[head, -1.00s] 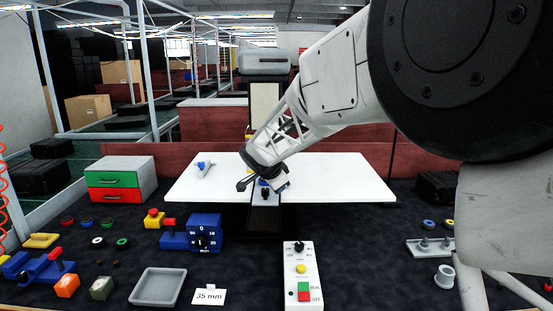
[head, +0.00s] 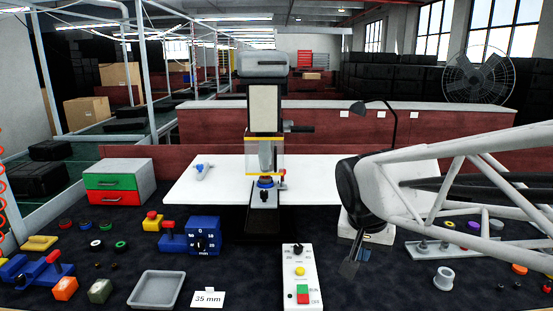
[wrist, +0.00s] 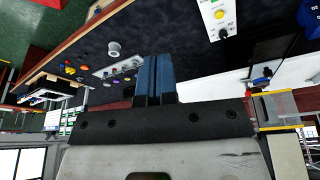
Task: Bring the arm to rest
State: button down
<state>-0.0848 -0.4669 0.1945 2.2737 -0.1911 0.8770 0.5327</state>
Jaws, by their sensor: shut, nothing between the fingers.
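My gripper (head: 350,262) hangs over the dark bench top at the right of the head view, pointing down, with the arm reaching in from the right edge. In the wrist view the two blue-grey fingers (wrist: 154,80) lie side by side, shut, with nothing held. The gripper is to the right of the white control box (head: 301,277) and in front of the white table's right part. It appears to touch nothing, though its exact height is hard to tell.
A press-like machine (head: 263,110) stands at the white table (head: 215,187). A grey tray (head: 158,288), blue dial box (head: 204,235) and drawer unit (head: 119,181) stand left.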

jog(key=s+f+n, duration=0.2)
jog(key=s, duration=0.5)
jog(key=s+d+f+n+y, duration=0.1)
jog(key=s+f, duration=0.1)
jog(key=s, duration=0.5)
jog(key=shift+s+d+n+g, duration=0.2)
jog(key=shift+d+n+g, duration=0.1)
jog(key=shift+n, duration=0.1)
